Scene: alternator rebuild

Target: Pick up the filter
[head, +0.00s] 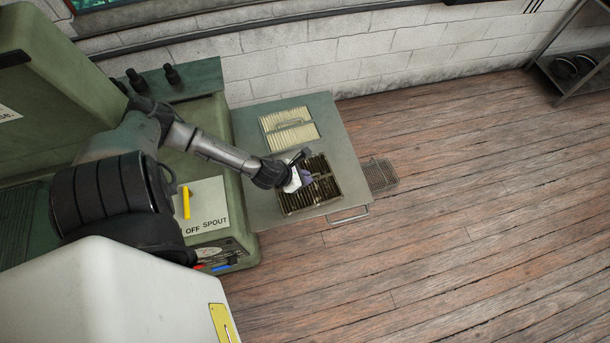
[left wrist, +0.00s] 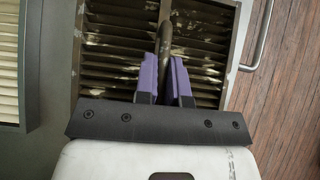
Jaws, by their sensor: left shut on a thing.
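A dark, dirty pleated filter (head: 327,190) lies on the front part of a grey metal tabletop (head: 345,138). My left gripper (head: 305,175) is over its upper left part. In the left wrist view the gripper's purple fingers (left wrist: 166,65) are shut on the dark bar handle that crosses the soiled filter (left wrist: 108,62). The filter appears to rest on the tabletop; I cannot tell any small gap under it. A cleaner cream filter (head: 289,131) lies behind it, and its edge shows at the left of the wrist view (left wrist: 8,75). My right gripper is out of view.
A green machine with a plate marked "OFF SPOUT" (head: 208,207) stands left of the tabletop. A metal handle (head: 347,216) juts from the tabletop's front. A wire grate (head: 381,175) is near the floor at its right. The wooden floor (head: 470,190) to the right is clear.

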